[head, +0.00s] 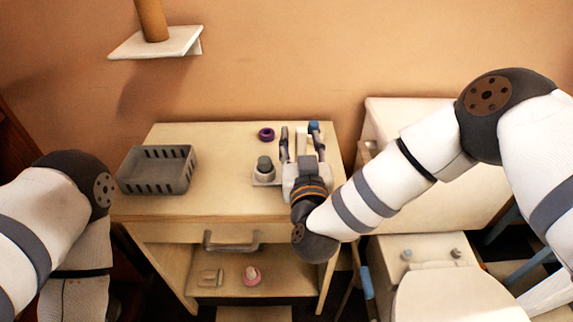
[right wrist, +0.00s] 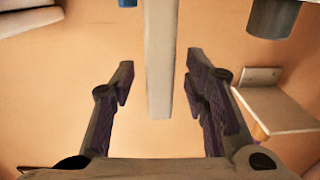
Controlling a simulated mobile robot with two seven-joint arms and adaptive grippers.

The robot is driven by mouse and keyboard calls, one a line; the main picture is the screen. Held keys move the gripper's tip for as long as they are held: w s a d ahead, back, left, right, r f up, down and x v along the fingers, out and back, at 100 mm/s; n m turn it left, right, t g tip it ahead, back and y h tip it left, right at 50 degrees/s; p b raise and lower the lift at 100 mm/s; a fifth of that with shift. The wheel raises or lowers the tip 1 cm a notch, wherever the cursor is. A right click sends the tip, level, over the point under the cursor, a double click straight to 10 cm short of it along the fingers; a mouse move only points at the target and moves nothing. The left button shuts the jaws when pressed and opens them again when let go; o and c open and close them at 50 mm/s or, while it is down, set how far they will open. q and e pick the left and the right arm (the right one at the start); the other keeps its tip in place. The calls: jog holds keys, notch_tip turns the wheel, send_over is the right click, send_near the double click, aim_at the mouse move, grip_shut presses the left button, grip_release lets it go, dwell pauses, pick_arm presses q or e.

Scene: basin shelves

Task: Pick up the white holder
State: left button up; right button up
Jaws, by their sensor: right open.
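The white holder (head: 301,141) stands upright on the wooden cabinet top, at the back right. In the right wrist view it is a pale upright bar (right wrist: 160,60) between my fingers, with a gap on both sides. My right gripper (head: 293,145) is open and level over the cabinet top, its fingers pointing to the wall on either side of the holder. It also shows in the right wrist view (right wrist: 160,75). The gripper and wrist hide the holder's lower part. My left arm is at the left edge; its gripper is out of view.
A grey cup (head: 265,164) stands close left of my right gripper, and a blue-topped item (head: 314,128) close right. A purple ring (head: 266,134) lies behind. A grey basket (head: 156,171) stands at the left. A wall shelf (head: 155,45) is above. The middle of the top is clear.

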aim_at(302, 129)
grip_shut()
jog(key=shift+r, duration=0.6)
notch_tip(302, 129, up, 2)
jog(key=shift+r+p, duration=0.2)
jog(key=shift+p, duration=0.15)
pick_arm(q)
jog(key=w+r+t+p, duration=0.2)
jog(key=w+r+p, duration=0.1)
jog(key=w+r, duration=0.2)
jog(key=shift+w+r+p, duration=0.25)
jog(key=shift+w+p, duration=0.05)
jog(key=shift+p, duration=0.05)
pick_arm(e)
jog(key=s+r, duration=0.9)
jog(key=s, duration=0.5)
jog(key=shift+a+r, duration=0.25)
jog(key=shift+a, duration=0.2)
